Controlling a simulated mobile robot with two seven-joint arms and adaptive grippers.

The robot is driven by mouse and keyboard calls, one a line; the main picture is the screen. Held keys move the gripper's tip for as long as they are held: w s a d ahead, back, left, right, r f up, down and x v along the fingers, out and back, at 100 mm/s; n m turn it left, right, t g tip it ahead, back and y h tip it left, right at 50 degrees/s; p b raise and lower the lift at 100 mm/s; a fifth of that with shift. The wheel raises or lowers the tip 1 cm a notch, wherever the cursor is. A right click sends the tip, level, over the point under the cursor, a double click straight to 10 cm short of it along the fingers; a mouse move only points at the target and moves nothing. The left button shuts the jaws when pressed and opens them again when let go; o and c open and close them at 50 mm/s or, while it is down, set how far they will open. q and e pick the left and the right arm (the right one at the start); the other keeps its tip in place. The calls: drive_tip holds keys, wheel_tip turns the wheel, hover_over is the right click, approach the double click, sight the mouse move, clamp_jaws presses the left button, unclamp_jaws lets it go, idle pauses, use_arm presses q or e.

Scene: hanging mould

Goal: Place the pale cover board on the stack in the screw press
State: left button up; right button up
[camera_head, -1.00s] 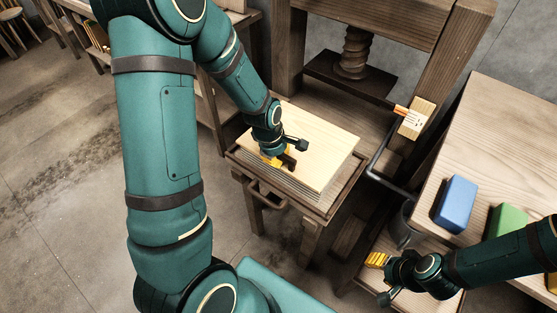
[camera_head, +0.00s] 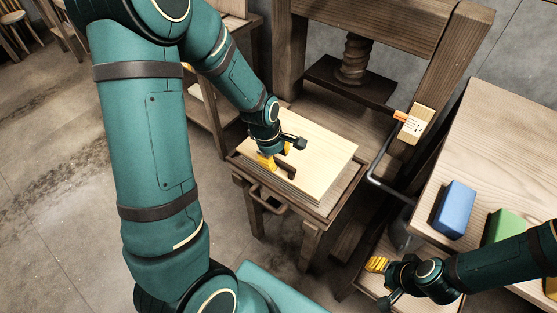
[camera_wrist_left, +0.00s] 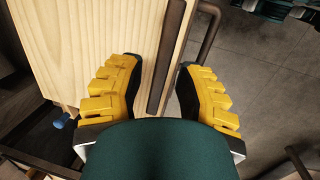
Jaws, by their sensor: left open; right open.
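The pale cover board (camera_head: 320,150) lies flat on a layered pile on a low wooden stand in front of the screw press (camera_head: 440,70). It also fills the upper left of the left wrist view (camera_wrist_left: 90,45). My left gripper (camera_head: 276,166) is open and empty over the board's near left part. In the left wrist view its yellow-padded fingers (camera_wrist_left: 157,90) spread either side of the board's edge and a dark rim; I cannot tell if they touch. My right gripper (camera_head: 380,280) is open and empty at the lower right, beside the side table.
The press screw (camera_head: 356,60) and dark platen (camera_head: 350,82) are behind the board. A bent metal bar (camera_head: 375,165) rises right of the stand. A side table (camera_head: 500,150) carries a blue block (camera_head: 455,210) and a green block (camera_head: 507,225).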

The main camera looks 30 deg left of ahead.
use_arm(q)
wheel_tip(320, 180, up, 8)
drive_tip(key=s+p, duration=0.1)
drive_tip(key=p, duration=0.1)
drive_tip(key=shift+s+a, duration=0.2)
drive_tip(key=shift+a, duration=0.25)
drive_tip(key=shift+f, duration=0.1)
